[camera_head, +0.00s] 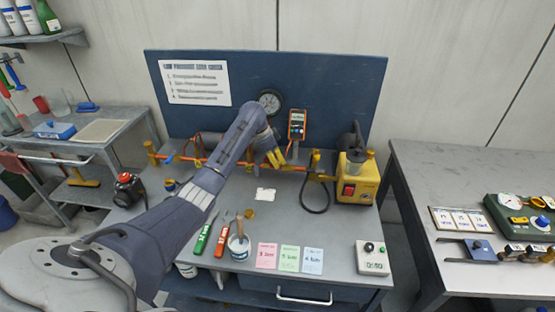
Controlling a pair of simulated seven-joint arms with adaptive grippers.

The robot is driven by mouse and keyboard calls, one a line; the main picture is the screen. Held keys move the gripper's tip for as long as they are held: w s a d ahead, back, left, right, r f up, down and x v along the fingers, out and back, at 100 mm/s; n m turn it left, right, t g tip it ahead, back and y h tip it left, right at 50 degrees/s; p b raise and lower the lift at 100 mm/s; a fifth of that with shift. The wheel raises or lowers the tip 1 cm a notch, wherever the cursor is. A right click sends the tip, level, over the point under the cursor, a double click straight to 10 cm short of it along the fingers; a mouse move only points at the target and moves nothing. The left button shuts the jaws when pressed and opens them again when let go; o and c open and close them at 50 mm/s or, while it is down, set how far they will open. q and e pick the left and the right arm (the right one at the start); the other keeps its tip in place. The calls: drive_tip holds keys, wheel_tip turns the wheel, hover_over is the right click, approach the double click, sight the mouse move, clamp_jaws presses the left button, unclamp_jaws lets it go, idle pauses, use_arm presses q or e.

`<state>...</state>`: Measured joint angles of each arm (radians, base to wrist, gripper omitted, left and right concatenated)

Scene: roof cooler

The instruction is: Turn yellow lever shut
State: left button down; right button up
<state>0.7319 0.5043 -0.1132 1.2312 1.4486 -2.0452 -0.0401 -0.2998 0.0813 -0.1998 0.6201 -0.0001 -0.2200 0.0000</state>
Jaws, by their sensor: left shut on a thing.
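My left arm reaches from the lower left over the bench to the copper pipe (220,163) in front of the blue panel. My left gripper (272,150) is small in the view and partly hidden by its own wrist. It is shut on the yellow lever (276,158) at the pipe. The lever's exact angle is hard to tell. My right gripper is not in view.
A yellow pump unit (357,180) with a black hose stands right of the pipe. A round gauge (270,101) and an orange meter (297,124) are at the panel.

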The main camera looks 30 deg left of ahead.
use_arm(q)
drive_tip(key=n, duration=0.1)
drive_tip(key=s+d+n+y, duration=0.1)
drive_tip(key=n, duration=0.1)
drive_tip(key=shift+d+n+t, duration=0.1)
drive_tip(key=shift+n+t, duration=0.2)
drive_tip(key=d+n+y, duration=0.1)
drive_tip(key=n, duration=0.1)
drive_tip(key=shift+n, duration=0.4)
drive_tip(key=d+n+y, duration=0.1)
drive_tip(key=n, duration=0.2)
drive_tip(key=shift+d+y, duration=0.2)
drive_tip(key=shift+y, duration=0.1)
drive_tip(key=shift+w+d+n+y, duration=0.1)
drive_tip(key=shift+d+n+y, duration=0.15)
drive_tip(key=shift+n, duration=0.5)
drive_tip(key=shift+d+n+y, duration=0.2)
drive_tip(key=shift+n+y, duration=0.05)
drive_tip(key=shift+n, duration=0.5)
drive_tip(key=c, duration=1.6)
unclamp_jaws()
drive_tip(key=shift+c, duration=0.2)
